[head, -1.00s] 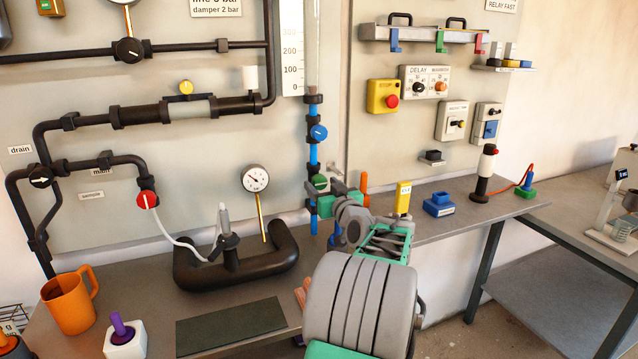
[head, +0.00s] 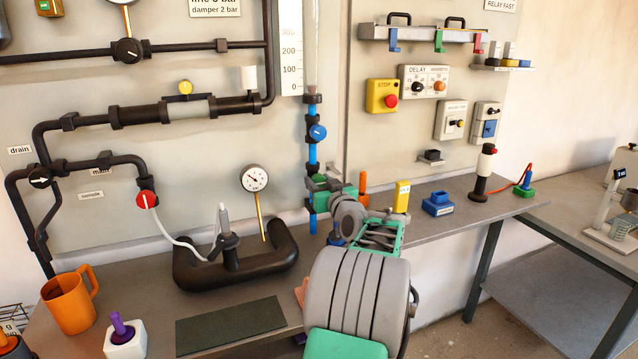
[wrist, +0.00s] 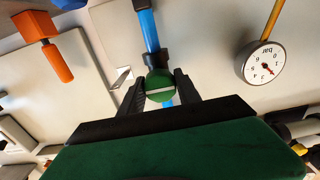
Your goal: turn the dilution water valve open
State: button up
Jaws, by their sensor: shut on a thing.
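A green round valve knob (wrist: 159,88) with a pale stripe sits on the blue pipe (wrist: 148,28). I take it as the dilution water valve; no label on it is readable. In the wrist view its stripe lies roughly crosswise to the pipe. My gripper (wrist: 160,84) is shut on the knob, one dark finger on each side. In the head view, the green knob (head: 319,179) shows only in part beside my gripper, low on the blue pipe (head: 313,150). A blue knob (head: 318,132) sits higher on that pipe.
A gauge (head: 254,178) on a yellow stem stands left of the pipe, above a thick black U-shaped pipe (head: 190,272). An orange-handled part (head: 363,187) and a yellow block (head: 402,196) stand close on the right. The bench's front middle holds a dark mat (head: 232,326).

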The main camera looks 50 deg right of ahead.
grip_shut()
jog(key=shift+f+b, duration=0.1)
jog(key=shift+b, duration=0.3)
jog(key=n+b, duration=0.1)
jog(key=b, duration=0.1)
jog(key=n+b, duration=0.1)
jog(key=b, duration=0.2)
jog(key=shift+f, duration=0.35)
jog(key=n+b, duration=0.1)
jog(key=b, duration=0.2)
jog(key=shift+f+n, duration=0.1)
jog(key=shift+n, duration=0.3)
jog(key=n+b, duration=0.3)
jog(key=b, duration=0.3)
jog(key=shift+n, duration=0.3)
jog(key=n+b, duration=0.3)
jog(key=b, duration=0.1)
jog(key=n+b, duration=0.2)
jog(key=shift+r+n+b, duration=0.25)
jog(key=shift+n+b, duration=0.05)
jog(key=shift+b, duration=0.05)
jog(key=n+b, duration=0.1)
jog(key=n, duration=0.1)
jog(key=n+b, duration=0.2)
jog(key=shift+r+n+b, duration=0.2)
jog(key=shift+n+b, duration=0.1)
jog(key=shift+n, duration=0.1)
jog(key=shift+r, duration=0.1)
